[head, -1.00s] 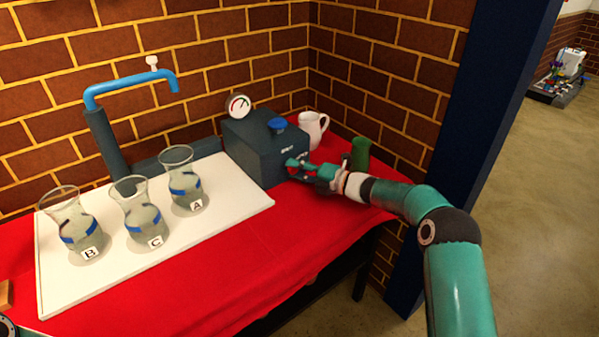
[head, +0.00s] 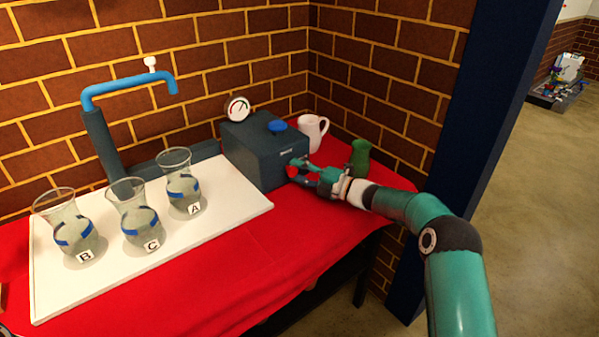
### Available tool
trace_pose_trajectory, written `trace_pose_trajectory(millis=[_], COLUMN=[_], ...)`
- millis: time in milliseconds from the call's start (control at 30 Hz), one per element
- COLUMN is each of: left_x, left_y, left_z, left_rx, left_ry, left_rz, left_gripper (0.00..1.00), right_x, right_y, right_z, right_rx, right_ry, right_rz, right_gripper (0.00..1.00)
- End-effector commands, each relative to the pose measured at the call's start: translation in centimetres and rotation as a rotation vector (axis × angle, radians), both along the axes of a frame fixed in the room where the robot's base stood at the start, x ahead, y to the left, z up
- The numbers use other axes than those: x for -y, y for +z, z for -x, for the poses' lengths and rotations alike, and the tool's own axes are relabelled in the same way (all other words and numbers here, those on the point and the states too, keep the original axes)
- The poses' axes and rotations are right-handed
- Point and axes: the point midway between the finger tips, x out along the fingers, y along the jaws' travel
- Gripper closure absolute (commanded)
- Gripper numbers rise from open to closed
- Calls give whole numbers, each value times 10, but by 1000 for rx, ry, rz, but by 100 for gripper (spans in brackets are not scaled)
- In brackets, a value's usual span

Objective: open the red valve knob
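The red valve knob (head: 292,171) sits on the front face of the dark grey box (head: 257,156), toward its right end. Only a small part of it shows between my fingers. My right gripper (head: 299,173) is at the knob, with its two teal fingers apart, one above and one below it. I cannot tell whether either finger touches the knob. My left gripper is not in view.
A blue knob (head: 277,126) and a round gauge (head: 237,108) are on the box. A white pitcher (head: 312,133) and green vase (head: 360,157) stand right of it. Several glass vases stand on the white board (head: 120,270), near the blue tap (head: 130,82).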

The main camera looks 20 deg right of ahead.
Motion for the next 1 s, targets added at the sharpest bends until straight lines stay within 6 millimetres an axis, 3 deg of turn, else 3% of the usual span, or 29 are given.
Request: trace_pose_trajectory(millis=[67,467,667,1000], left_x=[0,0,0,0], left_y=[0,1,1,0], left_z=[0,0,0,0], left_rx=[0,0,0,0], left_ry=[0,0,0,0], left_rz=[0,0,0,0], left_gripper=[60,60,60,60], right_x=[-2,-2,17,62], right_y=[-1,-1,-1,-3], right_z=[1,5,23,71], right_rx=[-1,-1,-1,-2], right_ry=[5,13,10,8], right_rz=[1,1,1,1], right_gripper=[44,44,44,44])
